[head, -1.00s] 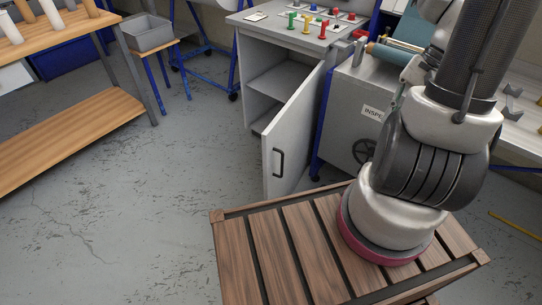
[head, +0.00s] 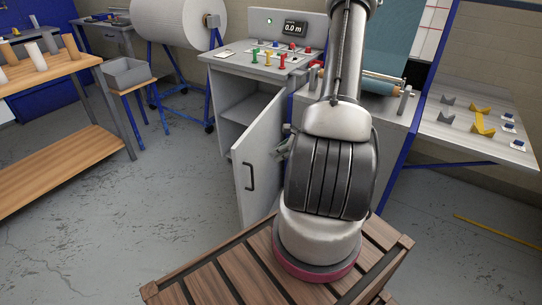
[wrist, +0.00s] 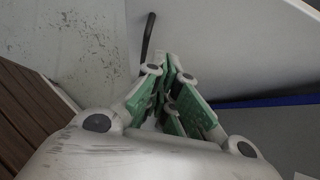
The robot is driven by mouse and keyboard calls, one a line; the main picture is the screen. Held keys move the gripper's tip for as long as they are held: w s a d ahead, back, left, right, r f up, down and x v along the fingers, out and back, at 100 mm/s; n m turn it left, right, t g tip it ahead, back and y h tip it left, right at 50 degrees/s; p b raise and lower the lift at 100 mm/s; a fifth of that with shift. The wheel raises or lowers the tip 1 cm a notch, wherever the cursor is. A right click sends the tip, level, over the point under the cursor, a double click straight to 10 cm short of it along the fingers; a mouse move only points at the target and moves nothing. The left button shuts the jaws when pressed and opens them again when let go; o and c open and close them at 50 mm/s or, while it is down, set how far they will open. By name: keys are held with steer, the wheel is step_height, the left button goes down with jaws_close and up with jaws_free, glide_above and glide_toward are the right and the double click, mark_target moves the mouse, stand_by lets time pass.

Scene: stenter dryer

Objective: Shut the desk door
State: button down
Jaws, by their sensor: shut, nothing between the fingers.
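The grey desk (head: 247,67) has an open lower cupboard. Its pale grey desk door (head: 266,140) stands swung well out toward me, with a dark bar handle (head: 249,177) near its free edge. My gripper (head: 284,142) is mostly hidden behind my arm, just right of the door. In the wrist view my gripper (wrist: 170,72) has its green-padded fingers together with nothing between them. A pale panel (wrist: 225,45), seemingly the door, lies beyond the fingertips, with a dark bar beside them. I cannot tell whether the fingers touch the door.
A wooden slatted platform (head: 205,285) lies in front of and below my arm. A grey machine cabinet (head: 390,120) stands right of the desk. A wooden bench (head: 60,165) is at left, near a grey bin (head: 126,72) on a stand. The floor left of the door is clear.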

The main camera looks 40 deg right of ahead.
steer(key=w+a+f, duration=0.4)
steer(key=w+f, duration=0.1)
steer(key=w, duration=0.3)
steer(key=shift+a, duration=0.35)
steer(key=shift+f, duration=0.1)
